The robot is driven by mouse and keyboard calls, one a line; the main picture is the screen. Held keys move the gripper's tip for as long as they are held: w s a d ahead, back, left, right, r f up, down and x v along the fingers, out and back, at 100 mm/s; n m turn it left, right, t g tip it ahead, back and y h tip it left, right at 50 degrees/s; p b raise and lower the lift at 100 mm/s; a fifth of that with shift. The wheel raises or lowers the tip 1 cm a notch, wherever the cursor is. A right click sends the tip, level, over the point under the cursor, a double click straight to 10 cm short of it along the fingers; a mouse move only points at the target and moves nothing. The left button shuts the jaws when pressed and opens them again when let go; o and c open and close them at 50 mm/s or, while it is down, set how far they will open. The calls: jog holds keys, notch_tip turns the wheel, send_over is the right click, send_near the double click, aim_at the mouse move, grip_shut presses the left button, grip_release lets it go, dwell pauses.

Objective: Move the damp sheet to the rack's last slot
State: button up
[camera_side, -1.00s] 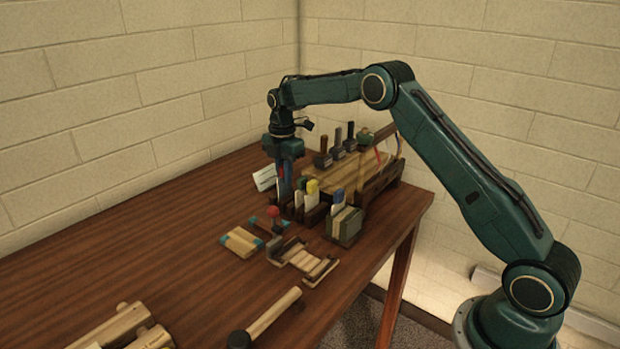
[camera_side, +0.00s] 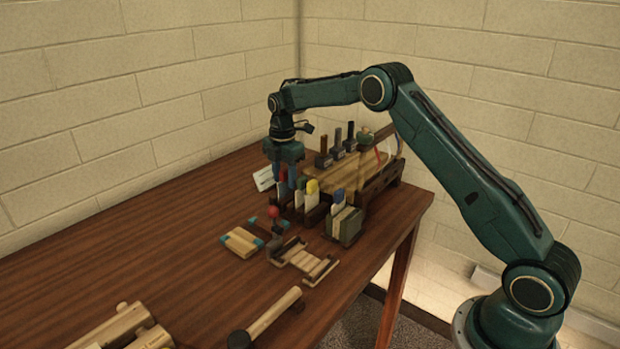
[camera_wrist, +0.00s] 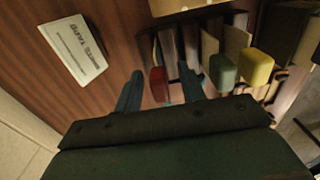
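My gripper (camera_wrist: 162,92) has its two blue fingers spread apart. A red-tabbed piece (camera_wrist: 157,84) stands between them, with a gap on each side. In the side view the gripper (camera_side: 284,178) points down at the far end of a dark wooden rack (camera_side: 316,214). The rack holds several upright pale sheets with coloured tabs, among them a yellow tab (camera_side: 312,187) that also shows in the wrist view (camera_wrist: 257,67), beside a green one (camera_wrist: 223,72). No label or visible wetness tells me which sheet is damp. The lower part of the red-tabbed piece is hidden.
A white printed card (camera_wrist: 75,50) stands left of the rack, also in the side view (camera_side: 263,179). A red ball-topped piece (camera_side: 273,212), wooden slats (camera_side: 242,242) and a mallet (camera_side: 265,318) lie nearer. A wooden tool stand (camera_side: 380,180) is behind.

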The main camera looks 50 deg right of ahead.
jog(key=shift+r, duration=0.1)
notch_tip(320, 180, up, 14)
jog(key=shift+f, duration=0.2)
dwell(0.5)
jog(key=s+a+r+m+t, duration=0.1)
jog(key=s+a+r+m, duration=0.4)
jog(key=s, duration=0.5)
jog(key=s+a+r+m+t, duration=0.2)
jog(key=s+r+m, duration=0.2)
jog(key=s+r, duration=0.45)
jog(key=s+a+f+m+t, duration=0.1)
jog(key=s+f+m, duration=0.3)
jog(key=s, duration=0.7)
jog(key=s+a+f+m+t, duration=0.1)
jog(key=s+a+f+m, duration=0.2)
jog(key=s, duration=0.9)
notch_tip(320, 180, down, 2)
jog(key=shift+s+m+t, duration=0.25)
jog(key=shift+m+t, duration=0.05)
jog(key=shift+m, duration=0.7)
